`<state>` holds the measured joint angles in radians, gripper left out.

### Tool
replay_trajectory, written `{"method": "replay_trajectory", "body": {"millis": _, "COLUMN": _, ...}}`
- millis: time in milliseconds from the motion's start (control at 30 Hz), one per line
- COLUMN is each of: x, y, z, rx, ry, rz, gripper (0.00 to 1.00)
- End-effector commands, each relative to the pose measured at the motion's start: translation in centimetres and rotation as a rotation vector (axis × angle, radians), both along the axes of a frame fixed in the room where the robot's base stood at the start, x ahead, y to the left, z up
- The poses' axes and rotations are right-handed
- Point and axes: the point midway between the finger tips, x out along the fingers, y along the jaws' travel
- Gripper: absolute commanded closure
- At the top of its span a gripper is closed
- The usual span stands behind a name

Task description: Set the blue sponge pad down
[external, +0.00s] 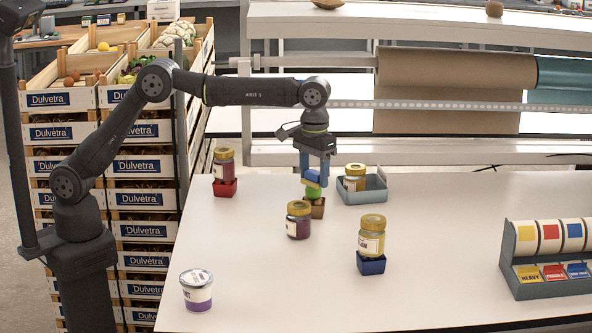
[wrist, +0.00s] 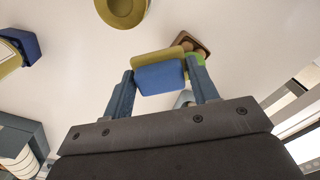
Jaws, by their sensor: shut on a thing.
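My gripper (external: 314,173) points down near the middle of the table, its fingers shut on the blue sponge pad (wrist: 160,78). An olive band runs along the pad's far side in the wrist view. The pad (external: 314,179) shows as a small blue patch between the fingers in the external view. Just below it is a green thing (external: 313,192) at a small brown tray (external: 318,209). The green thing (wrist: 196,58) and the brown tray (wrist: 193,39) are partly hidden behind the pad in the wrist view. I cannot tell whether the pad touches the green thing.
A yellow jar (external: 371,237) sits on a blue block (external: 371,264), and a red jar (external: 223,164) on a red one. A grey-blue bin (external: 375,190) holds another jar. The front-left table is clear apart from a white tub (external: 196,289).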

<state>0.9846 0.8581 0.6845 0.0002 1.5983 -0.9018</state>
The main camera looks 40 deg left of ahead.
Motion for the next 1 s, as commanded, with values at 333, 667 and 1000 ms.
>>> {"method": "replay_trajectory", "body": {"millis": 333, "x": -1.2, "y": -2.6, "z": -3.4, "rx": 0.003, "ry": 0.002, "rz": 0.085, "gripper": 0.69}}
{"method": "replay_trajectory", "body": {"millis": 667, "x": -1.1, "y": -2.6, "z": -7.4, "rx": -0.001, "ry": 0.000, "rz": 0.083, "gripper": 0.69}}
{"method": "replay_trajectory", "body": {"millis": 1000, "x": -1.1, "y": -2.6, "z": -10.8, "rx": -0.002, "ry": 0.000, "rz": 0.082, "gripper": 0.69}}
